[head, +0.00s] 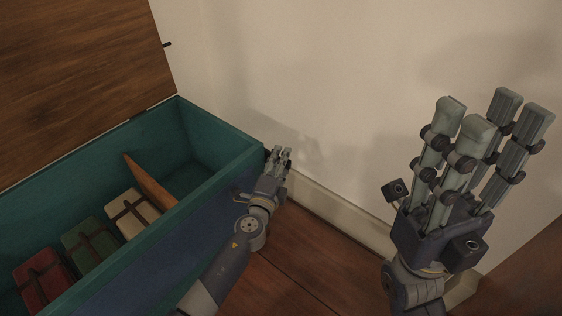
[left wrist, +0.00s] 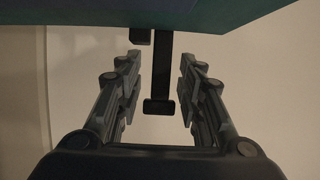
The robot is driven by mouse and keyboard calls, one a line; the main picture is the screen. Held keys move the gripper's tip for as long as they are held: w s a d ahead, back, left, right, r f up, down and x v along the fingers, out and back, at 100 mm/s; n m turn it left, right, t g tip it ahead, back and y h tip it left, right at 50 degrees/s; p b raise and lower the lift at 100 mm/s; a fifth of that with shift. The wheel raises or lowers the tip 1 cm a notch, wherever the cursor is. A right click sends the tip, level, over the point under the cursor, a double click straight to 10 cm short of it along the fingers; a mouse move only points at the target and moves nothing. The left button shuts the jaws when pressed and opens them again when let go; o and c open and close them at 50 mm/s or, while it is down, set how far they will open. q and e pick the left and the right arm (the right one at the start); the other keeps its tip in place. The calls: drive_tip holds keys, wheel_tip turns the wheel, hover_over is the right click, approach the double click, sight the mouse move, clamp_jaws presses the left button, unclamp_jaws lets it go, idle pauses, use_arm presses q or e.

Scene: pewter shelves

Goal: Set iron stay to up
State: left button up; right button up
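The iron stay (left wrist: 161,75) is a dark bar with a wider foot at its lower end. In the left wrist view it hangs down below the underside of a teal edge. My left gripper (left wrist: 158,82) is open, with one finger on each side of the stay and a gap to each. In the head view my left gripper (head: 280,155) is at the right end of the teal chest (head: 222,158), and the stay is mostly hidden there. My right gripper (head: 482,112) is open and empty, raised at the right with its fingers pointing up.
The chest's wooden lid (head: 80,75) stands open, with a small dark peg (head: 167,44) on its edge. Inside are a wooden divider (head: 150,181) and red (head: 43,278), green (head: 90,244) and cream (head: 133,212) strapped bundles. A pale wall (head: 330,90) stands close behind my left gripper.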

use_arm(q)
drive_tip(key=shift+w, duration=0.2)
drive_tip(key=shift+c, duration=0.2)
clamp_jaws()
drive_tip(key=shift+r, duration=0.15)
